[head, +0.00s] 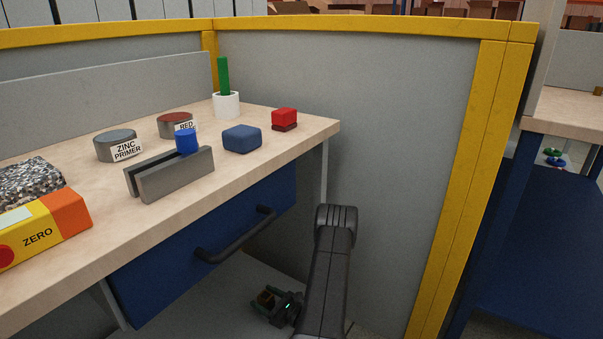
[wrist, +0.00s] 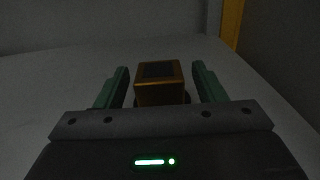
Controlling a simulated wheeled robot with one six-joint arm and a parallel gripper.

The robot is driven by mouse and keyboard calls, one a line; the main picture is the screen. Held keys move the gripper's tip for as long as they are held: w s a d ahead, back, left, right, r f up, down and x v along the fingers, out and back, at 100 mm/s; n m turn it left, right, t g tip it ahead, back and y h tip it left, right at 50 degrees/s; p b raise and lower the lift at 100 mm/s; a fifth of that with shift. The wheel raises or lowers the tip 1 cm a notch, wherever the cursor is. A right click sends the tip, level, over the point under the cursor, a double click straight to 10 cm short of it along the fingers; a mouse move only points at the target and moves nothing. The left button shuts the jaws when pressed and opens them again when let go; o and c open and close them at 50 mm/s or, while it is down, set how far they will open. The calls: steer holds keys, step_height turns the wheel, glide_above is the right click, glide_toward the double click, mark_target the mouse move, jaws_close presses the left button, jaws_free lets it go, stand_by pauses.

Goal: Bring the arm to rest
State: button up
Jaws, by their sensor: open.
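My arm (head: 325,270) hangs folded low in front of the bench, beside the blue drawer. My gripper (head: 266,301) is low down, below the drawer, over a grey surface. In the wrist view its two green fingers (wrist: 160,68) stand apart. A gold-brown block with a dark top (wrist: 159,92) shows between them, with a gap at each side. I cannot tell what the block rests on.
The bench (head: 90,240) carries tins, a grey slotted holder with a blue piece, blue and red blocks, and a white cup. The blue drawer (head: 190,270) has a black handle (head: 235,240). A yellow-framed grey partition (head: 400,130) stands close right of my arm.

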steer(key=shift+x, duration=1.1)
step_height(320, 180, up, 8)
steer(key=shift+s+d+r+p, duration=0.15)
steer(key=shift+r+p, duration=0.1)
steer(key=shift+p, duration=0.45)
steer(key=shift+r+p, duration=0.65)
steer(key=shift+r, duration=0.1)
